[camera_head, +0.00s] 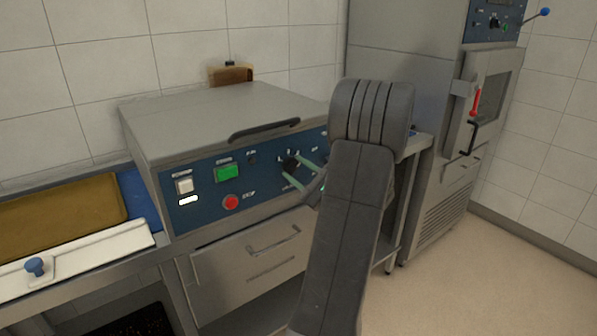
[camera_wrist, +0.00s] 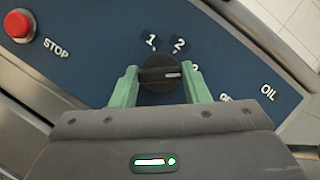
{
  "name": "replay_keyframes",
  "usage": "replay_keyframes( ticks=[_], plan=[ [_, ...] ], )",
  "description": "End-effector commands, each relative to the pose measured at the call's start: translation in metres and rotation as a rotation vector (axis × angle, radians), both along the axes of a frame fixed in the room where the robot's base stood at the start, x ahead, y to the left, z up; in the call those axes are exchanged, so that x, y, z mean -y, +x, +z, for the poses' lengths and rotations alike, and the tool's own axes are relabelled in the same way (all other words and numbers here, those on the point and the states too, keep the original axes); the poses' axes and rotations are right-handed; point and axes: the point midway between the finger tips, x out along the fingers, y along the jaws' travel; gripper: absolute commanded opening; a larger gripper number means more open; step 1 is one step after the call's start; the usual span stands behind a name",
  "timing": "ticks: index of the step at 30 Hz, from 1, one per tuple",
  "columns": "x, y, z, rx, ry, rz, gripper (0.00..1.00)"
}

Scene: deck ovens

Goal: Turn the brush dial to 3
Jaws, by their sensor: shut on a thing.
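The brush dial (camera_wrist: 160,73) is a round black knob on the blue control panel; it also shows in the head view (camera_head: 290,164). The numbers 1 and 2 are printed above it, and a 3 is partly hidden at its right. A light mark on its grip bar points right, towards the 3. My gripper (camera_wrist: 160,82) has green fingers, one on each side of the dial, and is shut on it. In the head view my gripper (camera_head: 298,168) is at the panel, partly behind my arm.
A metal handle (camera_head: 274,240) sticks out below the panel. A tall oven (camera_head: 440,150) stands at the right, with open floor before it.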

Motion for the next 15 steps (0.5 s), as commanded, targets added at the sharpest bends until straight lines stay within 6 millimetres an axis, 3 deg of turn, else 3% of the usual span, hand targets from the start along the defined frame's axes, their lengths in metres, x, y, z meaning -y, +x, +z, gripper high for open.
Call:
replay_keyframes(
  ticks=[4,5,8,15],
  plan=[
    [-0.0001,0.0006,0.0008,0.001,0.002,-0.001,0.19],
    [-0.0001,0.0006,0.0008,0.001,0.002,-0.001,0.46],
    [-0.0001,0.0004,0.0008,0.001,0.001,0.000,0.64],
    [0.0000,0.0001,0.0004,0.001,0.001,0.000,0.64]
  ],
)
